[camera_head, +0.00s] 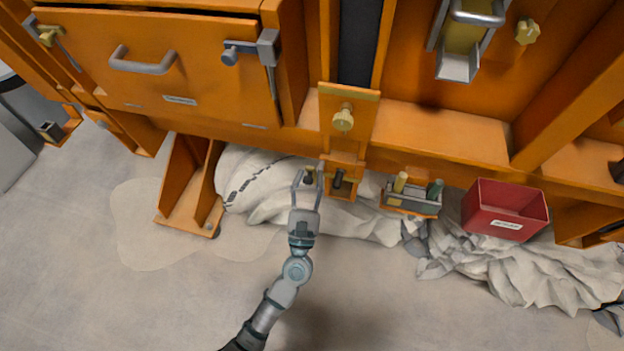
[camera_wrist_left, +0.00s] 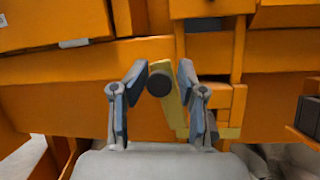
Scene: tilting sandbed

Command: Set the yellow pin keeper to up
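The yellow pin keeper (camera_wrist_left: 172,100) shows in the wrist view as a yellow bar with a dark round knob (camera_wrist_left: 159,82) at its upper end. It leans slightly left of upright in the picture. My left gripper (camera_wrist_left: 161,88) is open, its two fingers standing on either side of the knob with gaps. Contact cannot be made out. My right gripper is not in view.
A brass star knob (camera_head: 343,119) is on the orange plate above. An orange foot bracket (camera_head: 188,201) is to the left.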

